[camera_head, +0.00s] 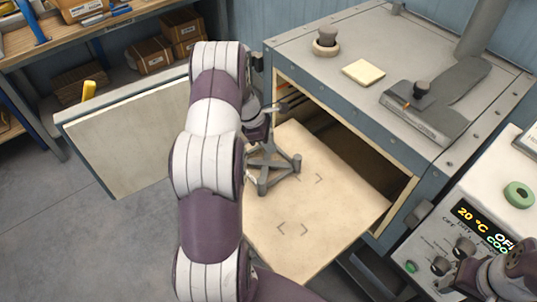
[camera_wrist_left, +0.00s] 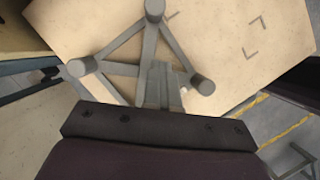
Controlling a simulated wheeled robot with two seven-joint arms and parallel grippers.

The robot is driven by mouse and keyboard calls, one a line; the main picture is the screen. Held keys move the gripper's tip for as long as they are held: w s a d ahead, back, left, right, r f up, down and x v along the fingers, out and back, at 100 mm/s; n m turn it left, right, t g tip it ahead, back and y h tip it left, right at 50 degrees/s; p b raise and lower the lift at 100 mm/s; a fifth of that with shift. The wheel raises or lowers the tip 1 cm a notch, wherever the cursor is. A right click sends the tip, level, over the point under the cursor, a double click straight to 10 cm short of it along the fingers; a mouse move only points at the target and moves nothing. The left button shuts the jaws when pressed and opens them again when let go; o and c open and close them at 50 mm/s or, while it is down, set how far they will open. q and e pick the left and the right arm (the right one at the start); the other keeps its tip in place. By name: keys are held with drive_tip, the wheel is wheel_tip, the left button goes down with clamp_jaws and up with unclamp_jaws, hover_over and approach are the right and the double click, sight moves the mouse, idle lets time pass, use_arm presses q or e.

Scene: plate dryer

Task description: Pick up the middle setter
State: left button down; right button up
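A grey three-legged setter (camera_head: 275,165) shows over the pale board (camera_head: 290,255) that sticks out of the open chamber. In the left wrist view the setter (camera_wrist_left: 118,45) is a triangle of bars with round feet. My left gripper (camera_head: 262,140) is right at the setter, partly behind my own arm. In the left wrist view its fingers (camera_wrist_left: 162,88) reach the setter's bars. Whether they are closed on it is unclear. Part of my right arm shows at the bottom right; its fingertips are not clear. No other setter shows.
The dryer's grey top (camera_head: 350,40) holds a cream block (camera_head: 363,72) and knobs. Its open door (camera_head: 130,140) stands to the left. A control panel (camera_head: 470,230) reading 20 °C is at right. A shelf (camera_head: 90,35) with boxes is behind. Corner marks on the board are bare.

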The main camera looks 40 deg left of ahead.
use_arm(q)
drive_tip(key=shift+w+a, duration=0.15)
drive_tip(key=shift+w, duration=0.05)
drive_tip(key=c, duration=1.6)
unclamp_jaws()
drive_tip(key=shift+w+a+f, duration=0.1)
drive_tip(key=o, duration=1.2)
